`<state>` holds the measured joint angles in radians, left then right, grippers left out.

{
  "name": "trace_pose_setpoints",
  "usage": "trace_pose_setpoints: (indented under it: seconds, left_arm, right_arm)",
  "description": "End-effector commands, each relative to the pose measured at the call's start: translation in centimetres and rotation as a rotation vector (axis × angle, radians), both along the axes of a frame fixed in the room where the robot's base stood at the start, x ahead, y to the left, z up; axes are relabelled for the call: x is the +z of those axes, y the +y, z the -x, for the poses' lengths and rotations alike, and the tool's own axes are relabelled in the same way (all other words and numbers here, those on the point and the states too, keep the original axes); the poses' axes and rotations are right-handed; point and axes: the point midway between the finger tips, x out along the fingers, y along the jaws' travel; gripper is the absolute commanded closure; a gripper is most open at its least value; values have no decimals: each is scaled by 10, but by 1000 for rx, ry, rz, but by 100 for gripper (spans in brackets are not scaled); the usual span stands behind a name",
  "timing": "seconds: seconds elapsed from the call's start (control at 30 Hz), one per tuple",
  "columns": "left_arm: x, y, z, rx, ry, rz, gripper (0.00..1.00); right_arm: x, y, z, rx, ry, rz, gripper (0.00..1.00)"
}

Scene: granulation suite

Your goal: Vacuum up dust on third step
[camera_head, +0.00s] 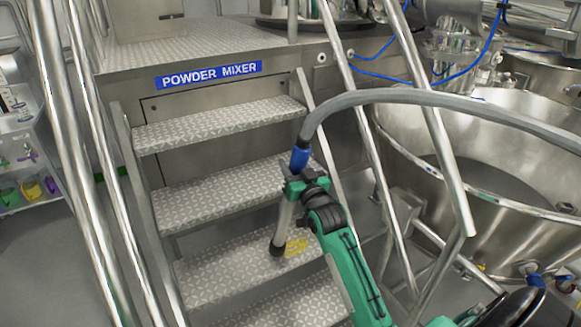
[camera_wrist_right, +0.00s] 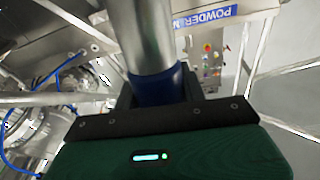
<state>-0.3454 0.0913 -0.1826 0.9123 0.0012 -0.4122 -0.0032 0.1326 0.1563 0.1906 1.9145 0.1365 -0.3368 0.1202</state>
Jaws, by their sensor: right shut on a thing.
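A metal staircase with patterned treads leads up to the platform marked POWDER MIXER. A small patch of yellow dust (camera_head: 297,247) lies near the right end of a tread (camera_head: 215,275), the third from the top in view. My right gripper (camera_head: 298,186) is shut on the vacuum wand (camera_head: 283,222), which has a blue cuff and a grey hose (camera_head: 430,97). The wand's dark nozzle is low at the tread, just left of the dust; I cannot tell if it touches. In the right wrist view the metal tube (camera_wrist_right: 140,35) rises from between the jaws. My left gripper is out of view.
Steel handrails (camera_head: 405,50) flank the stairs on both sides. A large steel vessel (camera_head: 500,205) stands to the right under the hose. A shelf with coloured items (camera_head: 32,188) is at the far left. The upper treads look clear.

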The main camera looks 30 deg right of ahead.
Motion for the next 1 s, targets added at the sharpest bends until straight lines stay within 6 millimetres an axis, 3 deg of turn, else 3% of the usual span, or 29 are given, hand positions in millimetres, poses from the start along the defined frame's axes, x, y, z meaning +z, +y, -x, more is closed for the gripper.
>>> trace_pose_setpoints:
  seconds: [1.0]
  left_arm:
    - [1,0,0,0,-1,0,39]
  right_arm:
    - [2,-80,5,-1,-3,3,82]
